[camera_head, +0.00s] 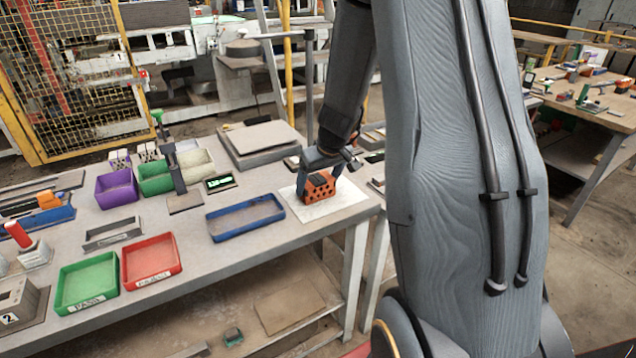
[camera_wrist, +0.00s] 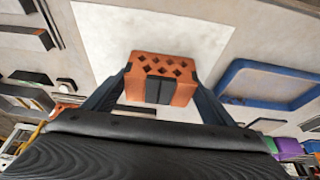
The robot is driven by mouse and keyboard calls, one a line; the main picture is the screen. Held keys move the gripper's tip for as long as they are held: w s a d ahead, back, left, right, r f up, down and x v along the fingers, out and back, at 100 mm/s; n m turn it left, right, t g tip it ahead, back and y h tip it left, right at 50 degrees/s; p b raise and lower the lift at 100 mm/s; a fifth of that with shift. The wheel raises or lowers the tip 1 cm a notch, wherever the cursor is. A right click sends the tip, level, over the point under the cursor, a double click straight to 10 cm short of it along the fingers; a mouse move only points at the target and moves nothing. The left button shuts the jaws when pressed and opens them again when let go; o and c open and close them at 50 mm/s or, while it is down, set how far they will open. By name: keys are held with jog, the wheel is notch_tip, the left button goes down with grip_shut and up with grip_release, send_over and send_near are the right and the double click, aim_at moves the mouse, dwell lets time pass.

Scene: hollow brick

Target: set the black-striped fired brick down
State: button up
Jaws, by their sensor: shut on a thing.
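The black-striped fired brick (camera_head: 318,187) is orange with rows of holes and shows in the head view at the right part of the bench. It also shows in the wrist view (camera_wrist: 183,69), with a black band on its face. My gripper (camera_head: 322,172) is shut on the brick, with one finger on each side. The brick is over a white sheet (camera_head: 338,204) on the bench, which also shows in the wrist view (camera_wrist: 110,40). I cannot tell whether the brick's underside touches the sheet.
A blue tray (camera_head: 246,230) lies left of the sheet. Red (camera_head: 151,277) and green (camera_head: 88,300) trays stand at the front left. A flat slab stack (camera_head: 262,155) and a small green-lit display (camera_head: 219,183) are behind. The bench's right edge is close to the sheet.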

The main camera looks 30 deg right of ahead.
jog(key=o, duration=1.3)
jog(key=shift+f, duration=0.1)
jog(key=shift+r+p, duration=0.3)
jog(key=shift+r, duration=0.1)
jog(key=b+v, duration=0.1)
jog(key=v, duration=1)
jog(key=s+a+f+g, duration=0.1)
jog(key=s+a, duration=0.4)
jog(key=s, duration=0.1)
jog(key=s+a+f+g, duration=0.1)
jog(key=s+a+f, duration=0.1)
jog(key=s+a, duration=0.4)
jog(key=s+a+f+g, duration=0.1)
jog(key=s+a+f, duration=0.1)
jog(key=s+a, duration=0.3)
jog(key=shift+s+a+f, duration=0.1)
jog(key=shift+s+a, duration=0.05)
jog(key=shift+s, duration=0.25)
jog(key=shift+s+a+f, duration=0.1)
jog(key=shift+s+a, duration=0.05)
jog(key=shift+s, duration=0.3)
